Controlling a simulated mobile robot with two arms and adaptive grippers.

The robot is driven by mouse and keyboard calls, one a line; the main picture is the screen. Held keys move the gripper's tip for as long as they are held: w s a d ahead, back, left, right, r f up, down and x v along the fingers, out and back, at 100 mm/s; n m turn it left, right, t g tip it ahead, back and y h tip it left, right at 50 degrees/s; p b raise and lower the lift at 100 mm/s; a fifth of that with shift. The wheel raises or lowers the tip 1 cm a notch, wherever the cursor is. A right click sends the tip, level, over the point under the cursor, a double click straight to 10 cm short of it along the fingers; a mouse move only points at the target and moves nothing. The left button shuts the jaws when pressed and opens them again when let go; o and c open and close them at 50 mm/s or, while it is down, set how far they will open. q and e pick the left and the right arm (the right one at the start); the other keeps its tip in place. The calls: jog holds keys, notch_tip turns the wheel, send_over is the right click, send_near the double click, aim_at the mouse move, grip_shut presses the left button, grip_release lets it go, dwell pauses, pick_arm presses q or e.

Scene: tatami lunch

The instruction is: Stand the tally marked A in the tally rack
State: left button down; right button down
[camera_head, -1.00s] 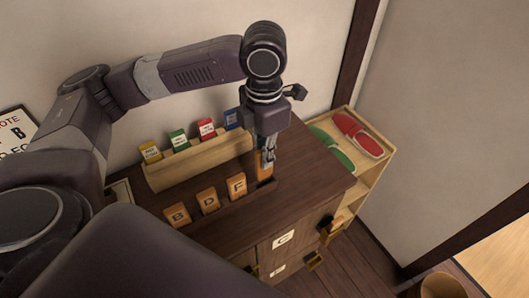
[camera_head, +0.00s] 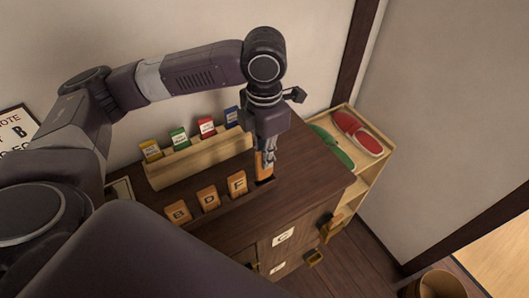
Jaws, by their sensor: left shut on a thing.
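The tally rack (camera_head: 236,205) is a dark wooden strip along the top of the brown cabinet. Orange tallies marked B (camera_head: 178,212), D (camera_head: 208,198) and F (camera_head: 237,184) stand in it. My left gripper (camera_head: 267,162) points down at the rack's right end and is shut on another orange tally (camera_head: 261,166). That tally is upright, right of F, with its lower end at the rack's slot. The fingers partly cover it, and I cannot read its letter or tell how deep it sits. My right gripper is not in view.
Behind the tallies, a pale wooden holder (camera_head: 200,163) carries yellow, green, red and blue cards. A wooden shelf (camera_head: 383,160) with green and red slippers stands at the right. The cabinet front has a drawer labelled C (camera_head: 283,237). The cabinet top (camera_head: 310,180) right of my gripper is clear.

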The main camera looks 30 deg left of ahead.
pick_arm(q)
jog(key=shift+f+p, duration=0.2)
jog(key=shift+p, duration=0.2)
dwell(0.4)
jog(key=shift+f, duration=0.15)
dwell(0.4)
jog(key=shift+f, duration=0.1)
jog(key=shift+f, duration=0.6)
dwell(0.4)
jog(key=shift+f+p, duration=0.25)
jog(key=shift+p, duration=0.05)
dwell(0.4)
jog(key=shift+f, duration=0.35)
